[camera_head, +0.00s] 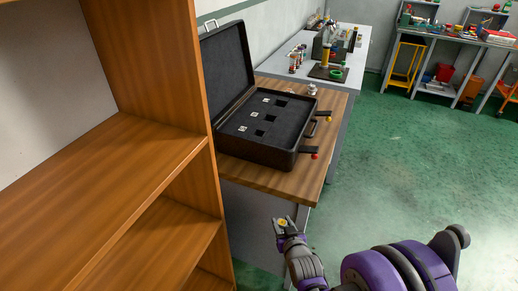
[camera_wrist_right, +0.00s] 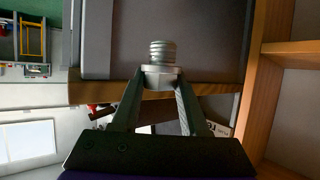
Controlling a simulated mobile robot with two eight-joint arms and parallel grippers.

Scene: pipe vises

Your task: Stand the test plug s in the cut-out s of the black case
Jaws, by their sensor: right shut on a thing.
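The black case (camera_head: 290,157) lies open on a wood-topped bench, its lid (camera_head: 226,70) up at the left. Its dark foam shows three square cut-outs: a far one (camera_head: 281,103), a middle one (camera_head: 270,118) and a near one (camera_head: 259,133). Each has a small white label, too small to read. My right gripper (camera_head: 284,224) is below and in front of the bench, outside the case. In the right wrist view its fingers (camera_wrist_right: 161,88) are shut on a silver ridged test plug (camera_wrist_right: 162,52). The left gripper is not in view.
A wooden shelf unit (camera_head: 160,150) stands close at the left. A small silver object (camera_head: 312,90) stands behind the case. A cluttered grey bench (camera_head: 345,55) is beyond; green floor (camera_head: 400,150) is clear at right.

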